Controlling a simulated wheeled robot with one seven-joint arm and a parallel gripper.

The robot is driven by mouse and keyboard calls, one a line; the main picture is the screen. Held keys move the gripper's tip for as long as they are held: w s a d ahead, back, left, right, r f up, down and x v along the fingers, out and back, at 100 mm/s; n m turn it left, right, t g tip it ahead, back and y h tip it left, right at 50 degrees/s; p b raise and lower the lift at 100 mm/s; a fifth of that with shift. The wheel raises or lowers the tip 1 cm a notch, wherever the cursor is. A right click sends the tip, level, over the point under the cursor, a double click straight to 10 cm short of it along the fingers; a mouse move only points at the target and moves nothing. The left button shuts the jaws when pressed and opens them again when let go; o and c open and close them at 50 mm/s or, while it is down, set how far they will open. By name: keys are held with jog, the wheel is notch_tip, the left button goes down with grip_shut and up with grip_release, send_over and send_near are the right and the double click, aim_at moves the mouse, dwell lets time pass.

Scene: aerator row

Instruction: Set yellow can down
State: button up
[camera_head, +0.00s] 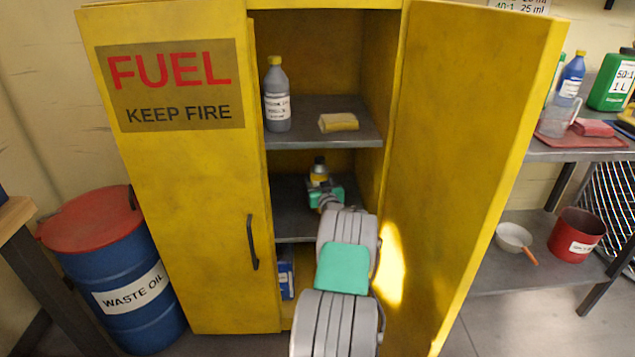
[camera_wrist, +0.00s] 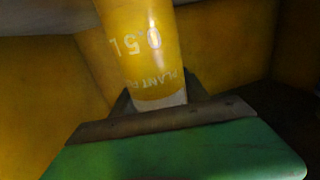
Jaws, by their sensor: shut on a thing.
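The yellow can (camera_head: 319,173), a small bottle-shaped container with a dark cap, is upright inside the open cabinet at the middle shelf (camera_head: 287,207). In the wrist view the yellow can (camera_wrist: 142,45) fills the top middle, with "0.5 L" printed on it and a pale band at its lower end. My gripper (camera_head: 322,184) reaches into the cabinet and is shut on the can. It also shows in the wrist view (camera_wrist: 155,105), its jaws around the can. I cannot tell whether the can's base touches the shelf.
The upper shelf (camera_head: 310,140) holds a grey bottle (camera_head: 277,95) and a yellow sponge or cloth (camera_head: 338,122). A blue box (camera_head: 286,278) stands below. The open cabinet door (camera_head: 455,160) bounds the right side. A blue drum (camera_head: 125,290) stands at left.

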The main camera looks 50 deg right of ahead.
jog(key=o, duration=1.5)
jog(key=p+v, duration=0.1)
jog(key=v, duration=1.1)
jog(key=shift+p, duration=0.3)
jog(key=shift+a, duration=0.1)
